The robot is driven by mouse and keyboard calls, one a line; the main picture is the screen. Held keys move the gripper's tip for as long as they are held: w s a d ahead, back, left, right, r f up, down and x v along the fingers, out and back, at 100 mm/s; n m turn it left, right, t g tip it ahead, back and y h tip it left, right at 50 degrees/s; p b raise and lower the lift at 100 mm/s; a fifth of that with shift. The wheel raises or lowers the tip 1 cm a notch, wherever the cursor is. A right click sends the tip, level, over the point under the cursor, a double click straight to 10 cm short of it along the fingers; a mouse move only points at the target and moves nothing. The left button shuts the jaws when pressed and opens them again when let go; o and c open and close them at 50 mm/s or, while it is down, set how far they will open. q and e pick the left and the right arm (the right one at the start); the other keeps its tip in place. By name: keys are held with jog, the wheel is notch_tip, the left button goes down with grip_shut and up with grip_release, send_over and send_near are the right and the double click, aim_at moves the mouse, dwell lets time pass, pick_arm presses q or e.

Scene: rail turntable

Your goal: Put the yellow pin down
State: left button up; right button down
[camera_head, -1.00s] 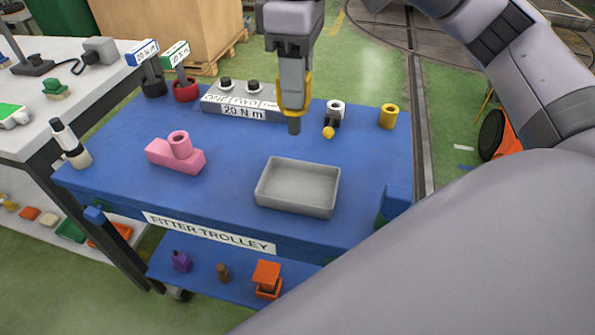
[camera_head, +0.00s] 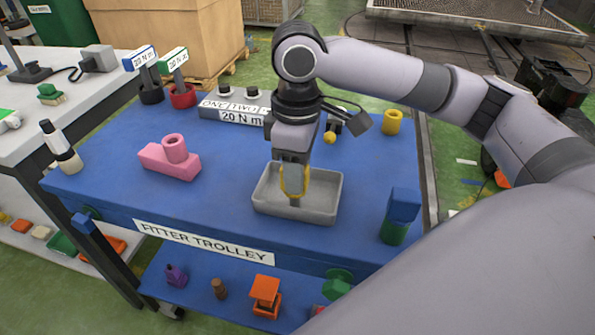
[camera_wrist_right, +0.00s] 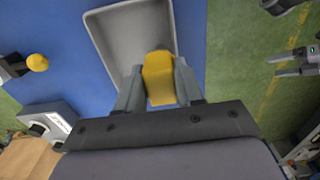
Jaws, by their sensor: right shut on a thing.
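My right gripper (camera_head: 293,190) points down over the grey tray (camera_head: 265,205) and is shut on the yellow pin (camera_head: 294,178). The pin's grey lower end shows below the fingers, inside the tray's outline; I cannot tell whether it touches the tray floor. In the right wrist view the pin's yellow part (camera_wrist_right: 158,78) sits between the two fingers, with the tray (camera_wrist_right: 112,40) behind. A two-pronged gripper, seemingly my left (camera_wrist_right: 288,65), shows at the right edge of that view, its fingers apart and empty. It is not in the head view.
On the blue trolley (camera_head: 110,195) stand a pink part (camera_head: 168,160), a labelled grey box (camera_head: 225,112), a yellow cylinder (camera_head: 392,122), a yellow ball (camera_head: 330,138) and a blue-green block (camera_head: 400,215). The trolley top between pink part and tray is clear.

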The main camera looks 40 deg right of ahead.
jog(key=shift+f, duration=0.15)
jog(key=c, duration=0.7)
grip_release()
jog(key=shift+f, duration=0.1)
notch_tip(320, 180, up, 12)
jog(key=p, duration=0.3)
jog(key=shift+r, duration=0.2)
